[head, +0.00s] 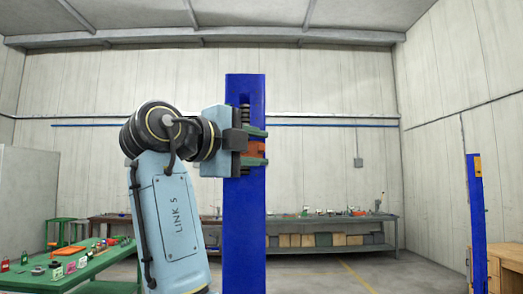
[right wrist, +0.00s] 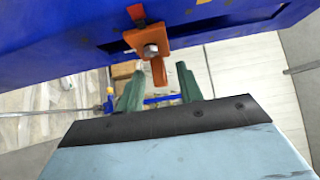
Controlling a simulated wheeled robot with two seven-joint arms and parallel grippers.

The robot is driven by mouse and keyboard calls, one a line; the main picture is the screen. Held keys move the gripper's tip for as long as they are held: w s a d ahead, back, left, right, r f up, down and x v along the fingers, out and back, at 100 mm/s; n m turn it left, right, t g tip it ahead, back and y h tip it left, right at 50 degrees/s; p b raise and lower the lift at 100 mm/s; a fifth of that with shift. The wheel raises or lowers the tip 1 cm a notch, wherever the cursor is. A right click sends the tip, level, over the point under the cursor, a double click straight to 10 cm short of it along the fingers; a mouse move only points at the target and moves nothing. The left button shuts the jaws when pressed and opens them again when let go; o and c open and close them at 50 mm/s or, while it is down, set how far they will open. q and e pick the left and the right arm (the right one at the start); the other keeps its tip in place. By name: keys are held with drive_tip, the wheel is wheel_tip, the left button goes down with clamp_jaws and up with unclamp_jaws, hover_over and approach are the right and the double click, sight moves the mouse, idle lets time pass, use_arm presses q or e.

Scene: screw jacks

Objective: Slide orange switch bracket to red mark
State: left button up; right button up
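The orange switch bracket (head: 256,150) sits on the blue upright column (head: 245,240). In the right wrist view the bracket (right wrist: 148,40) has a bolt head and a tab that juts toward my gripper. A small red patch (right wrist: 137,12), which looks like the red mark, shows on the column right beside the bracket's far end. My right gripper (head: 260,147) is at the column, with green fingers above and below the bracket. In the wrist view the right gripper (right wrist: 159,72) is open, its fingers on either side of the tab with gaps. My left gripper is not in view.
A green table (head: 100,262) with small items stands at the lower left. A long workbench (head: 330,218) runs along the back wall. A second blue column (head: 476,220) stands at the right. The floor between the columns looks clear.

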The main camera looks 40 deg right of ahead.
drive_tip(key=s+a+b, duration=0.1)
drive_tip(key=s+a, duration=0.1)
drive_tip(key=a, duration=0.9)
drive_tip(key=shift+a+b, duration=0.35)
drive_tip(key=shift+b, duration=0.05)
